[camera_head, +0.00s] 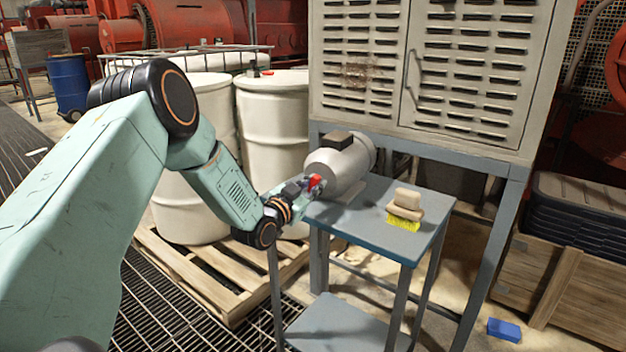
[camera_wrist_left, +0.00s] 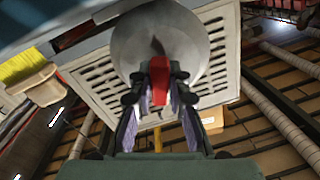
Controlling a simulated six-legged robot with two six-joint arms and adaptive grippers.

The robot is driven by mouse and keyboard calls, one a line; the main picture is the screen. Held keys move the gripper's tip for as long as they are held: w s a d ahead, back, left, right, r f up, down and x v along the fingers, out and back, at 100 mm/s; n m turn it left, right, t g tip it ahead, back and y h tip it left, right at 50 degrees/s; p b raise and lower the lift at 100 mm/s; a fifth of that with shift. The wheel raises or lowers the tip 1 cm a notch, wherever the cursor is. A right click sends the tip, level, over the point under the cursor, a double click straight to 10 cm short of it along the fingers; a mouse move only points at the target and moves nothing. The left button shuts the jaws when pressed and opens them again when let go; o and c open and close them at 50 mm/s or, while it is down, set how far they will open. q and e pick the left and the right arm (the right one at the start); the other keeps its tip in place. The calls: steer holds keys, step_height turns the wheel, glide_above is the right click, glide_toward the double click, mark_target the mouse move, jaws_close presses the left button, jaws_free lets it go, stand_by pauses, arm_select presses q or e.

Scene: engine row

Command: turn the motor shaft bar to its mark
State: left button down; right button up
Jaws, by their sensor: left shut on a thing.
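The motor (camera_head: 345,163) is a grey cylinder with a dark box on top, lying on the small blue-grey table (camera_head: 385,245). Its round end face (camera_wrist_left: 160,38) fills the upper middle of the left wrist view. The red shaft bar (camera_head: 315,181) sits at the near left end of the motor. In the left wrist view the bar (camera_wrist_left: 159,80) stands between my fingers. My left gripper (camera_head: 308,186) is shut on the bar; its fingers (camera_wrist_left: 160,100) lie along both sides. No mark can be made out on the motor face. My right gripper is out of view.
A brush with yellow bristles (camera_head: 404,211) lies on the table, right of the motor. A louvred cabinet (camera_head: 440,75) stands behind. White drums (camera_head: 272,130) on a pallet (camera_head: 190,270) stand at the left. A blue block (camera_head: 504,329) lies on the floor.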

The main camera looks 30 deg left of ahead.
arm_select(q)
steer(key=m+p, duration=0.1)
steer(key=m, duration=0.1)
steer(key=m+p, duration=0.2)
steer(key=shift+r+m, duration=0.2)
steer(key=shift+m, duration=0.2)
steer(key=m+p, duration=0.2)
steer(key=m, duration=0.1)
steer(key=shift+m, duration=0.3)
steer(key=m+p, duration=0.3)
steer(key=m, duration=0.1)
steer(key=m+p, duration=0.2)
steer(key=m, duration=0.2)
steer(key=shift+r, duration=0.1)
steer(key=m+p, duration=0.3)
steer(key=m, duration=0.1)
steer(key=shift+m, duration=0.3)
steer(key=m+p, duration=0.1)
steer(key=m, duration=0.2)
steer(key=shift+w+m+p, duration=0.1)
steer(key=shift+m+p, duration=0.25)
steer(key=shift+m, duration=0.05)
steer(key=m+p, duration=0.1)
steer(key=m, duration=0.3)
steer(key=shift+p, duration=0.4)
steer(key=shift+m+p, duration=0.55)
steer(key=shift+m, duration=1.15)
